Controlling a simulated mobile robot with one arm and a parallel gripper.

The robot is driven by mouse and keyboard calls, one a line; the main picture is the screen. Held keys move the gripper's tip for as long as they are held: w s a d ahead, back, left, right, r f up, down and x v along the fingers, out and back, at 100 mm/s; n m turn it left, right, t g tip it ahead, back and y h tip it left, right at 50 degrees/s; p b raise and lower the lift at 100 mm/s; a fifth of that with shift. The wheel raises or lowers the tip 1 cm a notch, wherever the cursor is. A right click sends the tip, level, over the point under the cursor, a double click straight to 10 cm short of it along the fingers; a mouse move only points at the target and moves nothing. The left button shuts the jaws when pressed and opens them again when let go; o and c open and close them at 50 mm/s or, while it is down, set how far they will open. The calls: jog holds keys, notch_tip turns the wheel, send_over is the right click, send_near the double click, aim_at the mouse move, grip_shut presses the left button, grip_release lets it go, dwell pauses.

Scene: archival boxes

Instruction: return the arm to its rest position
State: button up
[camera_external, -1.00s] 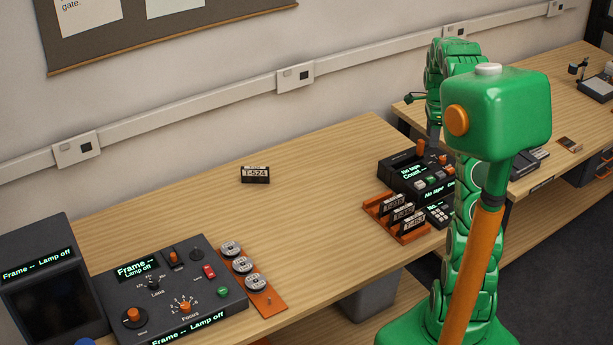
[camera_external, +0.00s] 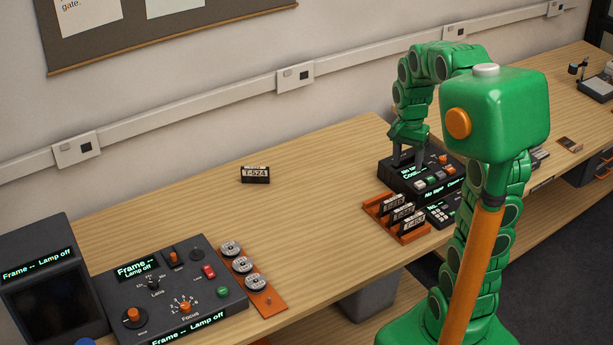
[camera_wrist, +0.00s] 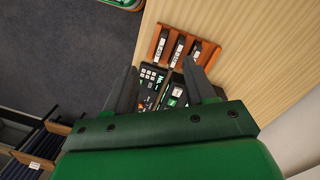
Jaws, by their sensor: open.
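My green arm bends over the table in the external view, with my gripper (camera_external: 408,155) pointing down above a black console (camera_external: 425,180) with lit displays. In the wrist view my gripper (camera_wrist: 165,80) shows two dark fingers spread apart with nothing between them. The console's keypad (camera_wrist: 152,77) and lit screen (camera_wrist: 175,95) lie below and between the fingers. The gripper appears above the console; whether a fingertip touches it I cannot tell.
An orange rack (camera_external: 378,207) holding several labelled cassettes stands in front of the console. A cassette marked T-524 (camera_external: 255,175) stands alone on the table. A control panel (camera_external: 165,290) and a dark monitor (camera_external: 50,285) are at the left.

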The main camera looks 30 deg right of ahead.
jog(key=s+a+n, duration=0.5)
jog(key=s+n, duration=0.1)
jog(key=s, duration=0.4)
jog(key=s+a+f+n, duration=0.1)
jog(key=s+a+n, duration=0.5)
jog(key=s, duration=0.4)
jog(key=shift+s+f+g, duration=0.15)
jog(key=shift+s+g, duration=0.15)
jog(key=shift+g, duration=0.1)
jog(key=shift+a, duration=0.1)
